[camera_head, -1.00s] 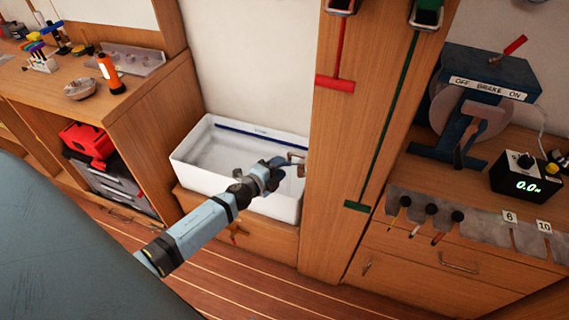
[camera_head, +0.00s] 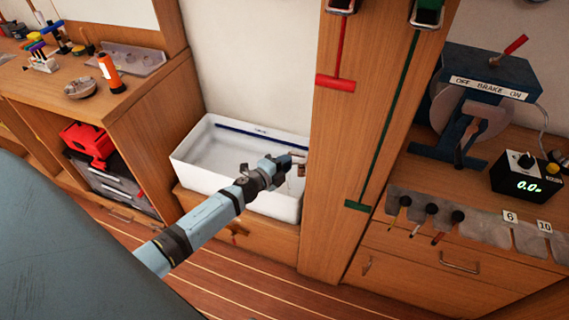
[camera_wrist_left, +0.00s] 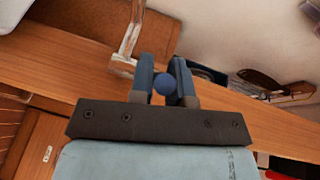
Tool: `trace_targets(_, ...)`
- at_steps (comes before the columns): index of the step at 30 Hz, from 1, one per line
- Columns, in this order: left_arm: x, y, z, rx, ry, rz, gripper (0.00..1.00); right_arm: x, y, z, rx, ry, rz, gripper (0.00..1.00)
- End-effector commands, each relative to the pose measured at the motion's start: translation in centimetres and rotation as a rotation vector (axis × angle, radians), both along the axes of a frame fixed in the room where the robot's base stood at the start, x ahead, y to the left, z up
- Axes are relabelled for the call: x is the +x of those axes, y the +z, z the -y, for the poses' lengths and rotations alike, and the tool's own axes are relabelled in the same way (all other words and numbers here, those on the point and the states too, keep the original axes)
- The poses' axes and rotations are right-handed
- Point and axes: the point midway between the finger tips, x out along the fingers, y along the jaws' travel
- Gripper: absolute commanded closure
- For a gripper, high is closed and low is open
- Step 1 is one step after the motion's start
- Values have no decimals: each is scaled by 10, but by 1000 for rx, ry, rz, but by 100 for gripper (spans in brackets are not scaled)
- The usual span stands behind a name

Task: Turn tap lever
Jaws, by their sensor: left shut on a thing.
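The metal tap (camera_head: 301,158) stands at the right end of the white sink (camera_head: 184,158), beside the wooden post. In the left wrist view, its bent metal part (camera_wrist_left: 131,40) shows just left of my fingers. My left gripper (camera_head: 290,160) reaches over the sink to the tap. In the left wrist view, the two blue fingers of this gripper (camera_wrist_left: 164,78) are shut on a round blue knob (camera_wrist_left: 165,83), which looks like the end of the tap lever. The lever's stem is hidden. My right gripper is in neither view.
A wooden post (camera_head: 330,185) with a red T-handle (camera_head: 336,83) and a green one (camera_head: 357,205) rises just right of the tap. A blue brake winch (camera_head: 480,100) stands further right. A red and grey case (camera_head: 95,150) sits in the left cabinet.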

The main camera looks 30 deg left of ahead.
Motion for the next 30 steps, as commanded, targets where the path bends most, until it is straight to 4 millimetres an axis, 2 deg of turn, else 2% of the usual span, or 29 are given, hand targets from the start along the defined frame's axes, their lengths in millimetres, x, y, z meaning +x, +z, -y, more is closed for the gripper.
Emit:
trace_targets(12, 18, -1, -9, 5, -363, 2, 100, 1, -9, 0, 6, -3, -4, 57)
trace_targets(25, 20, 1, -9, 0, -418, 1, 100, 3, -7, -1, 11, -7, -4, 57)
trace_targets(26, 20, 0, -9, 0, -418, 1, 76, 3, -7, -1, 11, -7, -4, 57)
trace_targets(27, 20, 0, -9, 0, -418, 1, 67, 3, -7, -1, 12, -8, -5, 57)
trace_targets(28, 20, 0, -9, 0, -417, 1, 60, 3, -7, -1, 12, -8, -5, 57)
trace_targets(30, 20, 0, -9, 0, -417, 1, 58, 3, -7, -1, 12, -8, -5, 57)
